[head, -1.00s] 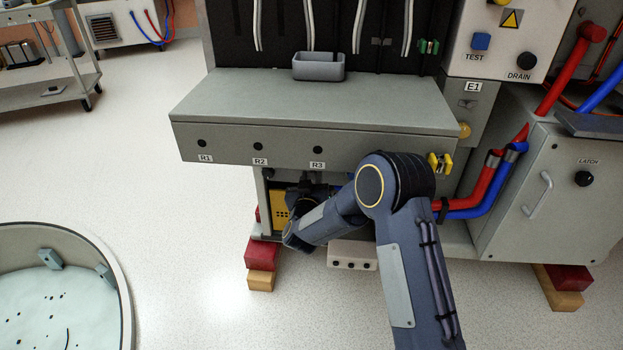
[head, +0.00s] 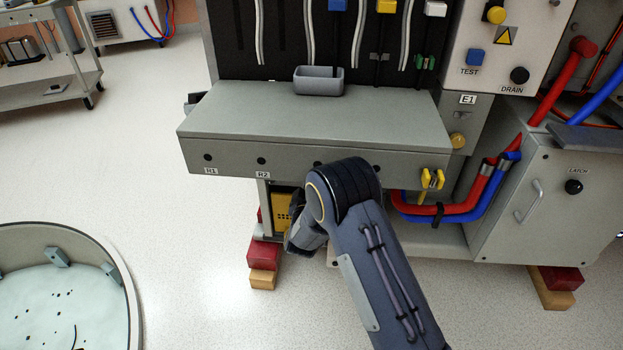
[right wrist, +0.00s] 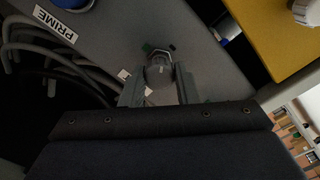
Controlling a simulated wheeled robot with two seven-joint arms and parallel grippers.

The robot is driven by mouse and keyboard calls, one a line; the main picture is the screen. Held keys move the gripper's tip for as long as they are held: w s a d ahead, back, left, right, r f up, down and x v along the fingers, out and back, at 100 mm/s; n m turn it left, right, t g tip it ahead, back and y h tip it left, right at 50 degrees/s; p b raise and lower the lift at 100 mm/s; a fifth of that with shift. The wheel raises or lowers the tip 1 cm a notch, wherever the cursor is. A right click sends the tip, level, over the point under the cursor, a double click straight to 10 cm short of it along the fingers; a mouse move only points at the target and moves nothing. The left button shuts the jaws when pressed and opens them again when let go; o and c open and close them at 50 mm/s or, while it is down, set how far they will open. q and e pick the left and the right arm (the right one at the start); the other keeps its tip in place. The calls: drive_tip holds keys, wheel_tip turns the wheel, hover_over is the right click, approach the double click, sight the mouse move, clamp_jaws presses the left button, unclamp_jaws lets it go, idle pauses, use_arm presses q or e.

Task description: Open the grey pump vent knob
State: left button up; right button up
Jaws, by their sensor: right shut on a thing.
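The grey knob (right wrist: 158,74), with a pale mark on its face, sits on a grey panel in the right wrist view. My right gripper (right wrist: 158,88) is shut on it, one finger on each side. In the head view my right arm reaches under the front of the grey bench (head: 300,115), and the arm and bench hide the gripper and knob. My left gripper is not in view.
Beside the knob are a PRIME label (right wrist: 56,24), dark and grey hoses (right wrist: 32,50), a blue-and-white cap (right wrist: 222,24) and a yellow block (right wrist: 275,35). Red and blue pipes (head: 455,212) run right of my arm. A round tub (head: 125,270) stands at the left.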

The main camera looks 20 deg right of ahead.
drive_tip(key=n+p, duration=0.3)
drive_tip(key=n, duration=0.7)
drive_tip(key=shift+d+f+n, duration=0.1)
drive_tip(key=shift+f+n, duration=0.05)
drive_tip(key=shift+n, duration=0.15)
idle(0.4)
drive_tip(key=o, duration=1)
drive_tip(key=shift+c, duration=0.2)
drive_tip(key=shift+s, duration=0.1)
drive_tip(key=p+v, duration=0.2)
drive_tip(key=v, duration=0.5)
drive_tip(key=shift+s+a, duration=0.2)
drive_tip(key=shift+s, duration=0.15)
